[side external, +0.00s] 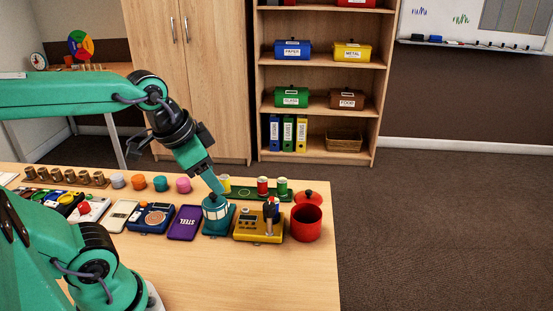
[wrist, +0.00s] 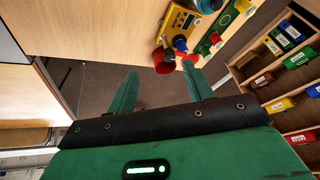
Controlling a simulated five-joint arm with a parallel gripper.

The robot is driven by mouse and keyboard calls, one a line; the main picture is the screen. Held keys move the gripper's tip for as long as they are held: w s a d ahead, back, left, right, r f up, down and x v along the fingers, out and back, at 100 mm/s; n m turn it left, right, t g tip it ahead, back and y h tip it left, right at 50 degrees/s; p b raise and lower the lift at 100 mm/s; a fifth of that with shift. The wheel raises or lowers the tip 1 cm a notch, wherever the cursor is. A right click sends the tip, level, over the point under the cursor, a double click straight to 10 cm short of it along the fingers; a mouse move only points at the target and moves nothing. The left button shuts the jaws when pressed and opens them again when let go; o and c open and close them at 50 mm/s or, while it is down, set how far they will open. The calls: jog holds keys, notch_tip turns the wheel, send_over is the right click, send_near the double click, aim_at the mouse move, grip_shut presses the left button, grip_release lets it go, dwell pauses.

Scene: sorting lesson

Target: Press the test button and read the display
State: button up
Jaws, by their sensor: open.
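A yellow device (side external: 258,228) sits on the table near its right end, with small dark panels on top. It also shows in the wrist view (wrist: 178,20). I cannot make out which part is the test button, and any display reading is too small to read. My gripper (side external: 217,184) is above the table, up and left of the yellow device, near the top of a teal lantern-like object (side external: 216,221). In the wrist view its two fingers (wrist: 160,70) are apart, with nothing held between them.
A red pot (side external: 306,224) stands right of the device, its red lid (side external: 308,197) behind it. A green strip with several small cans (side external: 263,187) lies behind. A purple STEEL card (side external: 185,223) and blue box (side external: 150,219) are left. The front table surface (side external: 235,275) is clear.

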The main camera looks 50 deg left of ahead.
jog(key=shift+s+f+n+t, duration=0.15)
jog(key=shift+s+n+t, duration=0.25)
jog(key=shift+s+n, duration=0.75)
jog(key=shift+w, duration=0.15)
jog(key=shift+c, duration=0.2)
